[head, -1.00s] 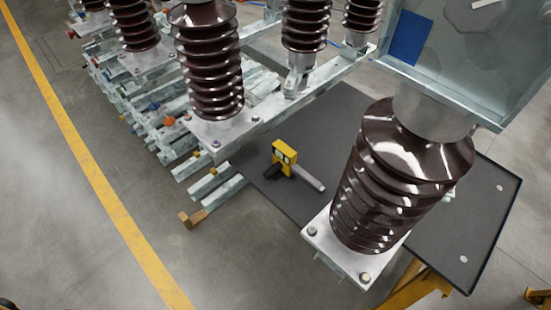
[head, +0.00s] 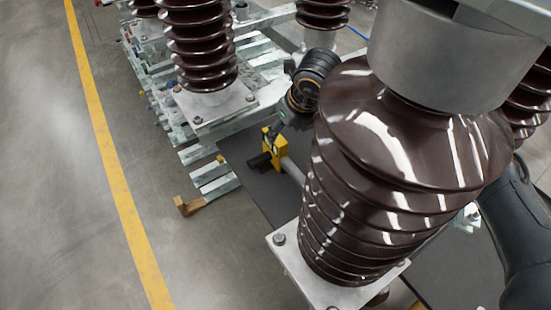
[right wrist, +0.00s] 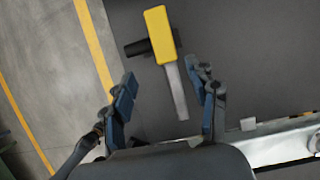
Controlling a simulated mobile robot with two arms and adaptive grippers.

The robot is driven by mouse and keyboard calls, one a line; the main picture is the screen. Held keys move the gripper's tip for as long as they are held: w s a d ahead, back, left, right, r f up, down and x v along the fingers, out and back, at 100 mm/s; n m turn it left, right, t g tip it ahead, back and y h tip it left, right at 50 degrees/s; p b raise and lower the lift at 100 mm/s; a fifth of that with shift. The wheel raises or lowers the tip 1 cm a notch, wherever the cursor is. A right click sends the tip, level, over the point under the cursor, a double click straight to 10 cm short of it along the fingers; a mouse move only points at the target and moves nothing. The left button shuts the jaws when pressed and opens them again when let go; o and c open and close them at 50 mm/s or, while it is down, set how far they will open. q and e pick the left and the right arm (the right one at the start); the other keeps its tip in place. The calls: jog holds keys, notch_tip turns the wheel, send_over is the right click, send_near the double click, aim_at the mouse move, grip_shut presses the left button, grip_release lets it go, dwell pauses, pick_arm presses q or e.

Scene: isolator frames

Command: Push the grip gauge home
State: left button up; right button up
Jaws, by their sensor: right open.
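The grip gauge is a yellow block (head: 274,147) with a black stub on one side and a grey bar. It lies on the dark table top (head: 246,178), its bar partly hidden behind the large brown insulator. My right gripper (head: 284,122) is just above the yellow block in the head view. In the right wrist view, the open fingers (right wrist: 163,76) stand on either side of the gauge's grey bar (right wrist: 178,92). The yellow block (right wrist: 161,34) lies beyond the fingertips, and nothing is held. My left gripper is not in view.
The large brown ribbed insulator (head: 385,190) on its bolted plate (head: 290,263) stands close in front of the gauge and hides much of my right arm. Another insulator (head: 200,50) and galvanised beams stand at the back left.

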aim_at(278, 139)
jog(key=b+x, duration=0.1)
jog(key=x, duration=0.2)
jog(key=shift+w+f, duration=0.2)
jog(key=shift+f, duration=0.1)
jog(key=shift+w+f+b, duration=0.25)
jog(key=shift+f+b, duration=0.05)
jog(key=shift+f, duration=0.15)
jog(key=b+x, duration=0.1)
jog(key=x, duration=0.1)
jog(key=b+x, duration=0.1)
jog(key=x, duration=0.2)
jog(key=shift+w, duration=0.4)
jog(key=shift+r, duration=0.15)
grip_shut()
